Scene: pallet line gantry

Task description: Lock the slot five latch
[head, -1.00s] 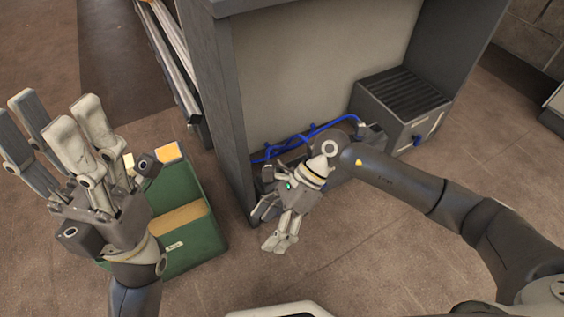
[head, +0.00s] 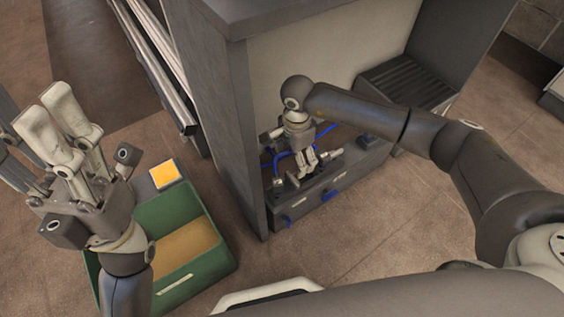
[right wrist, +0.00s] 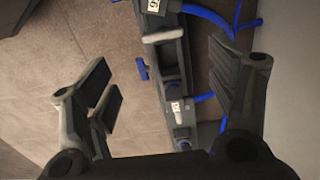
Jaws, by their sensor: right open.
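A dark grey rail unit with blue latch handles sits low inside the cabinet. In the head view, one blue handle (head: 332,195) is at its right and another (head: 287,221) at its left. My right gripper (head: 308,167) is over the unit, pointing down. In the right wrist view, its open fingers (right wrist: 165,88) stand either side of the rail (right wrist: 169,60), apart from it. A white label (right wrist: 177,106) there seems to read 5, with a blue piece beside it (right wrist: 183,143); another label (right wrist: 153,5) seems to read 6.
The cabinet's dark side wall (head: 232,130) stands left of my right gripper. Blue hoses (head: 275,160) run behind the unit. A ribbed grey box (head: 408,85) stands to the right. A green bin (head: 222,255) is on the floor below my left gripper. Floor in front is clear.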

